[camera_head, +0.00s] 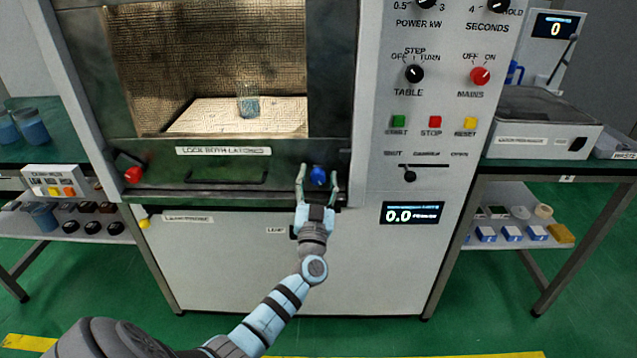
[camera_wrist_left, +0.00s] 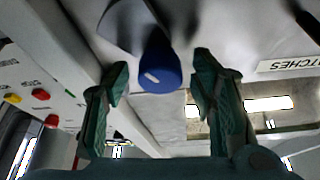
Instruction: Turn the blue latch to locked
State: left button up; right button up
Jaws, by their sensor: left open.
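The blue latch (camera_head: 318,176) is on the lower right of the microwave door frame, right of the door handle. My left gripper (camera_head: 318,180) is open, with one finger on each side of the latch. In the left wrist view the blue latch (camera_wrist_left: 160,74) shows between and beyond the two open fingertips (camera_wrist_left: 158,82), with a light slot mark on its end. I cannot tell whether the fingers touch it. A red latch (camera_head: 133,174) is at the lower left of the door. My right gripper is not in view.
The door handle (camera_head: 226,178) and a label reading "LOCK BOTH LATCHES" (camera_head: 223,151) are left of the blue latch. The control panel (camera_head: 440,110) with knobs and buttons is to the right. A beaker (camera_head: 248,102) stands inside the chamber. Side tables flank the machine.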

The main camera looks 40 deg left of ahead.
pick_arm(q)
jog(key=shift+c, duration=0.3)
jog(key=c, duration=1.1)
